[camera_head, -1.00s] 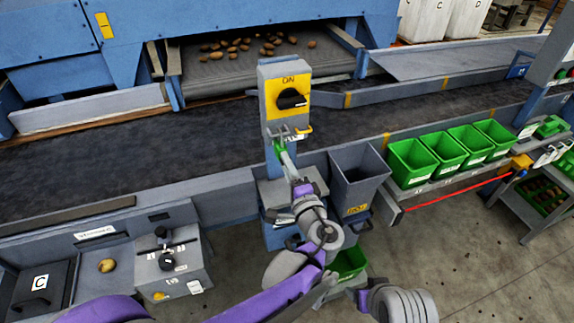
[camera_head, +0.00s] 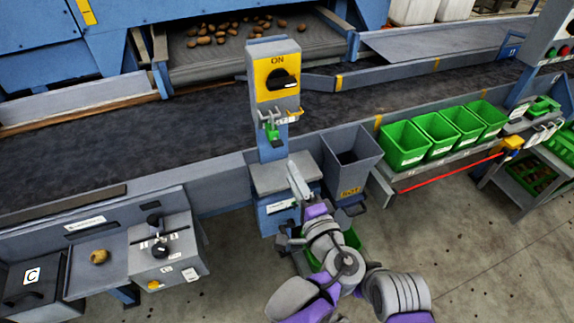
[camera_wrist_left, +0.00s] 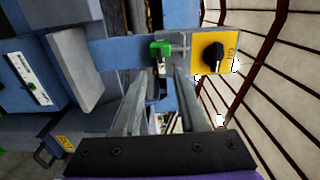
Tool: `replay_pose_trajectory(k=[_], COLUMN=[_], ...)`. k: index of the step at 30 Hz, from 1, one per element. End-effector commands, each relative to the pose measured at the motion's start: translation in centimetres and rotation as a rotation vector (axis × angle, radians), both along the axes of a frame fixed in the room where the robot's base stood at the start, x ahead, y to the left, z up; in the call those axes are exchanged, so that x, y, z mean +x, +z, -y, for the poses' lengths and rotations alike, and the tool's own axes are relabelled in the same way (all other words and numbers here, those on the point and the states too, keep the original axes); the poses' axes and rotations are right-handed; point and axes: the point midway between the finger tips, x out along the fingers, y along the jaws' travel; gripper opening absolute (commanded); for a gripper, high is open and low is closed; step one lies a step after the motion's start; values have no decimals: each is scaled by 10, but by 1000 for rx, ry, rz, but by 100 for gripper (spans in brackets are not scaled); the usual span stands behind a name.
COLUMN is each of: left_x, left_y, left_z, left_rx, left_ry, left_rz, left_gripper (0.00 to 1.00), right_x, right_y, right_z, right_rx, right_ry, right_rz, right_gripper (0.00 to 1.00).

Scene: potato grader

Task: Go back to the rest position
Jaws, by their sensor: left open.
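My left gripper (camera_head: 298,182) is open and empty, in front of the grey switch post and below its box. In the left wrist view its two fingers (camera_wrist_left: 160,88) stand apart, with a gap between them. A green item (camera_head: 272,131) hangs from the hooks under the switch box (camera_head: 273,72), which has a yellow plate marked ON and a black knob (camera_head: 283,79). The green item also shows in the left wrist view (camera_wrist_left: 160,49), beyond the fingertips and apart from them. My right gripper is out of view.
A grey bin marked ROT (camera_head: 350,178) stands right of the post. Several green bins (camera_head: 405,146) line the belt (camera_head: 190,135) farther right. A control box (camera_head: 165,248) and a tray with one potato (camera_head: 99,257) are at left. Open floor lies at lower right.

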Motion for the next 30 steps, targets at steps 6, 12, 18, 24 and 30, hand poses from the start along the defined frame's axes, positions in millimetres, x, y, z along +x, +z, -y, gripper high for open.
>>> replay_pose_trajectory(k=[6, 12, 18, 24, 30], left_x=[-8, -8, -7, -3, -31], left_y=[0, 0, 0, -18, -76], left_z=[2, 2, 2, -41, -153], left_rx=[0, 0, 0, -70, -369], left_ry=[0, 0, 0, 68, 272], left_rz=[0, 0, 0, -103, -389], left_gripper=[41, 41, 41, 41, 41], right_x=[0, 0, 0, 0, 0], right_y=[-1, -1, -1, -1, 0], right_z=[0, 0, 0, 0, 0], right_rx=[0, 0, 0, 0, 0], right_ry=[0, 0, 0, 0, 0], right_rz=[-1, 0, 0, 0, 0], right_gripper=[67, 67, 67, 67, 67])
